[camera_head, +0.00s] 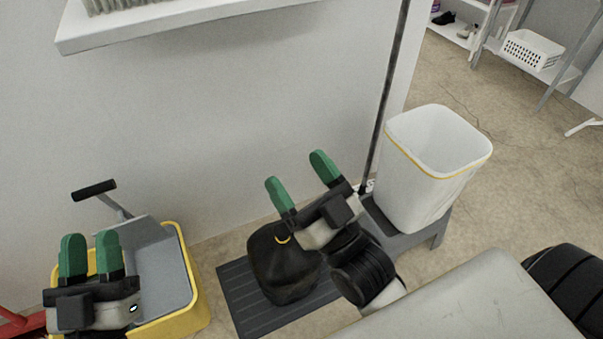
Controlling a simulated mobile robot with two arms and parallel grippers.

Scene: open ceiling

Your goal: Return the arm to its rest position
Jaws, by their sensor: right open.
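My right gripper (298,172) is in the middle of the head view, its green fingers apart and nothing between them. It is above and in front of a black bag (283,270), with a yellow tie at its top, that stands on a dark grey ribbed mat (243,302). I cannot tell whether the gripper touches the bag. My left gripper (91,240) is at the lower left. Its green fingers point up with a gap between them and hold nothing. It overlaps a yellow mop bucket (190,318) in the view.
A white bin (425,175) with a yellow-edged liner stands on a grey stand (410,237) right of the bag. A dark pole (390,85) leans by the wall. A white shelf (180,20) juts out above. Open floor (530,190) lies to the right.

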